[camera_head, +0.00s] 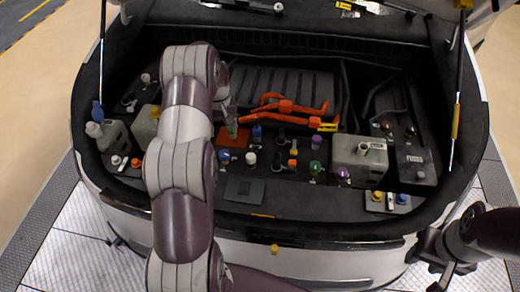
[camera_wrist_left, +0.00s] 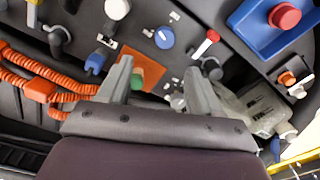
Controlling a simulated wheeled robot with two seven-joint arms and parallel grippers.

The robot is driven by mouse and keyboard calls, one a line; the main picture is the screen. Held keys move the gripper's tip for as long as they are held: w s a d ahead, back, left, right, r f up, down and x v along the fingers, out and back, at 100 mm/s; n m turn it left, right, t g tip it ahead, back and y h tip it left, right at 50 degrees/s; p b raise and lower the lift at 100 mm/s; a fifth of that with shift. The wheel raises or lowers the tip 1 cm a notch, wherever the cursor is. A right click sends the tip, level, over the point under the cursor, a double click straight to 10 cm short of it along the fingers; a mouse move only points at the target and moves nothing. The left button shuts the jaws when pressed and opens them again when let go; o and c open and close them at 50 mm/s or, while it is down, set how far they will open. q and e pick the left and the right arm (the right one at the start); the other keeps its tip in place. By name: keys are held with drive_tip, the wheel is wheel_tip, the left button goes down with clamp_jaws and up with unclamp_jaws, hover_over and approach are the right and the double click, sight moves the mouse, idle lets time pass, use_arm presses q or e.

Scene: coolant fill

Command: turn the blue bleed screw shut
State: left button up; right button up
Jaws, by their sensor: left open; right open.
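A round blue knob with a white mark, which looks like the blue bleed screw (camera_wrist_left: 164,37), shows in the left wrist view, ahead of my left fingertips and apart from them. A blue knob in the head view (camera_head: 224,156), beside my left arm, appears to be the same one. My left gripper (camera_wrist_left: 158,68) is open, its fingers spread over an orange pad (camera_wrist_left: 128,55) with a green part (camera_wrist_left: 137,78) between them. In the head view my left gripper (camera_head: 229,114) is partly hidden by my arm. My right gripper (camera_head: 439,266) is open and empty outside the bay, at the lower right.
Orange hoses (camera_head: 290,106) run beside the gripper. A grey tank (camera_head: 358,158) stands to the right.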

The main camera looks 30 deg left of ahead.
use_arm(q)
drive_tip(key=p, duration=0.2)
approach(224, 153)
drive_tip(key=shift+s+a+f+n, duration=0.25)
drive_tip(key=shift+s+a+n, duration=0.05)
drive_tip(key=shift+s+a, duration=0.15)
drive_tip(key=f, duration=0.2)
drive_tip(key=f+p, duration=0.1)
drive_tip(key=f, duration=0.2)
drive_tip(key=d+f+p, duration=0.1)
drive_tip(key=f, duration=0.2)
drive_tip(key=shift+w, duration=0.4)
drive_tip(key=shift+s+a+f, duration=0.1)
drive_tip(key=shift+a+f, duration=0.15)
drive_tip(key=shift+f, duration=0.05)
drive_tip(key=shift+d, duration=0.15)
drive_tip(key=c, duration=1)
drive_tip(key=shift+c, duration=0.2)
use_arm(e)
drive_tip(key=r, duration=0.1)
drive_tip(key=a+r, duration=0.1)
drive_tip(key=r, duration=0.2)
drive_tip(key=shift+s+a+r, duration=0.2)
drive_tip(key=shift+s, duration=0.2)
